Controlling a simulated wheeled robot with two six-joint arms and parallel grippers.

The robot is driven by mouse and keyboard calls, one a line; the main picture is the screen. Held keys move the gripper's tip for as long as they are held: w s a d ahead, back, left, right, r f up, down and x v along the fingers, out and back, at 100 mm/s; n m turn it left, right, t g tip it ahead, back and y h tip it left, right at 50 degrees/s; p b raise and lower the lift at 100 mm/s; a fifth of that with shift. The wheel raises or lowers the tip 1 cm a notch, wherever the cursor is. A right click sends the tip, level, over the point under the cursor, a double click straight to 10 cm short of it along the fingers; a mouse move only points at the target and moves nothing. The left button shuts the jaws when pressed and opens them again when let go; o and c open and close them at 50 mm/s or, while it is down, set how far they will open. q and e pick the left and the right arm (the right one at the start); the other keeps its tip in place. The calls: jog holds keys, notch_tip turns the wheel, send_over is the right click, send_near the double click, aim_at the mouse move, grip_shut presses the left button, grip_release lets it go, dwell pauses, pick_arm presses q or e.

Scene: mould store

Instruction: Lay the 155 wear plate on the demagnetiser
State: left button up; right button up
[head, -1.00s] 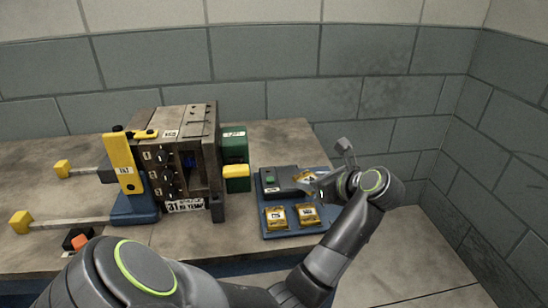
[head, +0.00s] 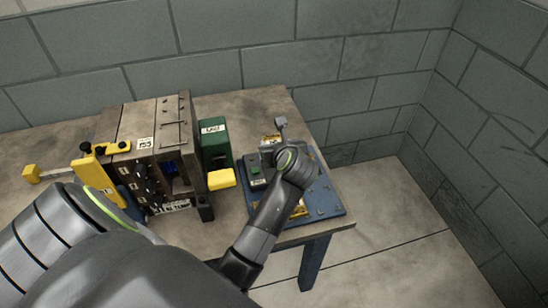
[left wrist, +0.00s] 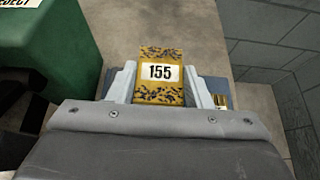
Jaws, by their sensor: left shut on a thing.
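The 155 wear plate (left wrist: 160,95), yellow with dark specks and a white "155" label, sits between the two fingers of my left gripper (left wrist: 162,88) in the left wrist view. In the head view my left gripper (head: 276,138) is shut on it, and a bit of the plate (head: 269,139) shows beyond the wrist. A dark unit with a green button (head: 256,171), which looks like the demagnetiser, stands on a blue base just nearer than the gripper. My arm hides part of it. I cannot tell the gap between plate and unit. My right gripper is not in view.
Other yellow plates (head: 299,209) lie on the blue base (head: 325,203), partly behind my arm. A green reject box (head: 213,140) and a yellow block (head: 221,178) stand to the left, beside the mould (head: 146,158). The bench's right edge is close.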

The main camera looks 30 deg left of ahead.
pick_arm(q)
notch_tip(320, 180, down, 6)
jog(key=shift+f, duration=0.25)
jog(key=shift+f, duration=0.2)
jog(key=o, duration=1.3)
